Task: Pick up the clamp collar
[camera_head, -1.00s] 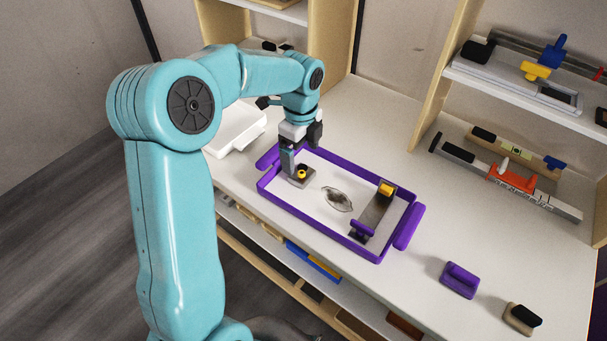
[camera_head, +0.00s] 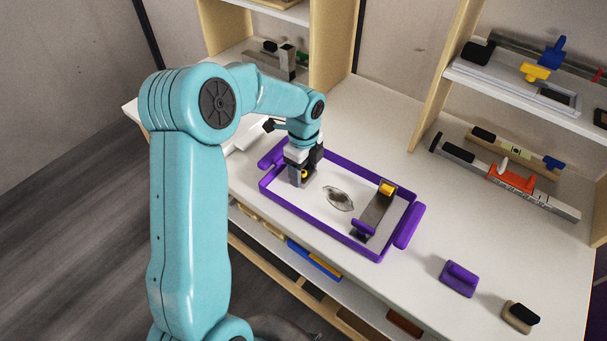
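A small grey block with a yellow knob, which I take for the clamp collar (camera_head: 304,176), sits in the left end of a purple-rimmed tray (camera_head: 320,229) with a white floor. My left gripper (camera_head: 302,174) points down at this piece, its fingers low around the yellow knob. The fingers look apart, and they partly hide the piece. I cannot see clear contact. The piece still rests on the tray floor. My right gripper is not in view.
The tray also holds a crumpled translucent item (camera_head: 338,198) and a grey plate with yellow and purple parts (camera_head: 374,213). A purple block (camera_head: 459,279) and a black-topped tan block (camera_head: 521,317) lie to the right. Shelves with tools stand behind.

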